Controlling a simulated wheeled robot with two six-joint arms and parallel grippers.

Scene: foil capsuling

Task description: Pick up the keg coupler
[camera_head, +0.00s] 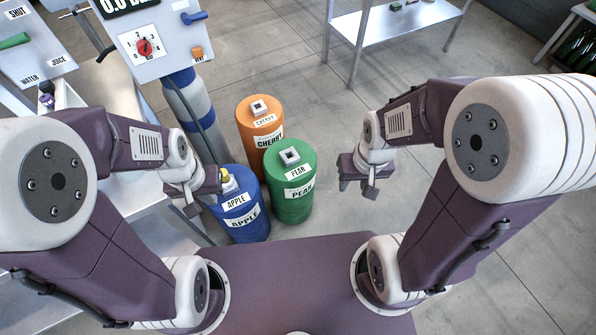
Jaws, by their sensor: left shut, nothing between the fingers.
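A small yellow-topped piece (226,175), which looks like the keg coupler, sits on top of the blue APPLE keg (240,219). My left gripper (212,190) is just left of this piece, shut and with nothing held. The view does not show clearly whether it touches the piece. My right gripper (368,191) hangs over the floor to the right of the green PEAR keg (290,187), away from the kegs. No object shows in it, and its finger gap cannot be made out.
The orange CHERRY keg (260,128) stands behind the others. A grey panel (158,42) with a red dial stands behind left, above a blue-and-white cylinder (190,107). A metal table (397,22) is at the back. Floor right of the kegs is clear.

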